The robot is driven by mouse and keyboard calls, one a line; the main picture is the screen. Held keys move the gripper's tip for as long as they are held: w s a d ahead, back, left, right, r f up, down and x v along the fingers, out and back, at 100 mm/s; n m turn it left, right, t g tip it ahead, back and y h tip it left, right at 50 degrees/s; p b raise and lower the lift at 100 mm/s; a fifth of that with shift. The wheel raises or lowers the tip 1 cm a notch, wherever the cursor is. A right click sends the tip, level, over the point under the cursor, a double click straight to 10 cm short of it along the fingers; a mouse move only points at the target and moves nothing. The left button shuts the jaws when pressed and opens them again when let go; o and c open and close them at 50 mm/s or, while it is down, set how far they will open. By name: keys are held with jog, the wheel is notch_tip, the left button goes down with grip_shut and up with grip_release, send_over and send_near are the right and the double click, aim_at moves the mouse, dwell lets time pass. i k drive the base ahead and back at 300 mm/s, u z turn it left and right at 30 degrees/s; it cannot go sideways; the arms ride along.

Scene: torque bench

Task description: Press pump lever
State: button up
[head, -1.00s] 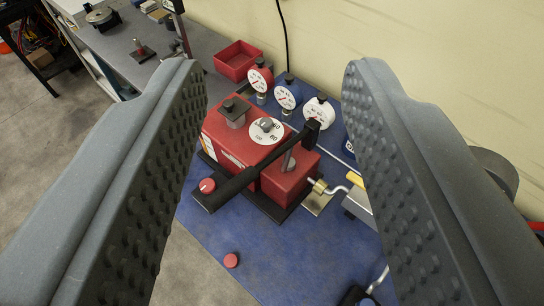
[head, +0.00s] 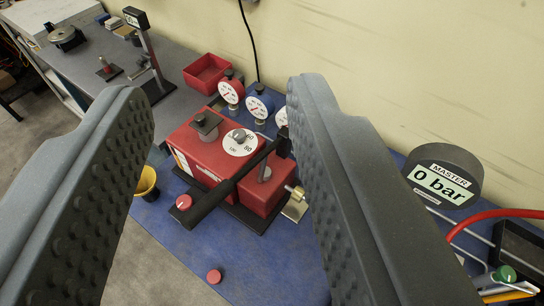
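The red pump (head: 190,140) stands on a dark base plate on the blue mat, seen between my fingers. Its black lever (head: 232,182) runs slantwise along its front, from a black upright end at the upper right down to the lower left. A red knob (head: 183,201) shows at the lower-left end of the lever. A white dial (head: 240,142) sits on top of the pump. My gripper (head: 220,92) is open and empty, its two grey studded fingers wide apart in the foreground. The fingers appear apart from the lever; how far is hard to tell.
Small gauges (head: 259,106) stand behind the pump, one partly hidden by my right finger. A master gauge (head: 442,183) reading "0 bar" stands at right, near a red hose (head: 490,215). A red tray (head: 206,74) is behind. A loose red cap (head: 214,276) lies in front.

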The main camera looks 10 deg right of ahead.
aim_at(192, 218)
jog(key=z, duration=1.7)
jog(key=k, duration=0.45)
jog(key=u, duration=0.6)
jog(key=k, duration=0.9)
jog(key=u, duration=0.55)
jog(key=i, duration=1.45)
jog(key=z, duration=0.65)
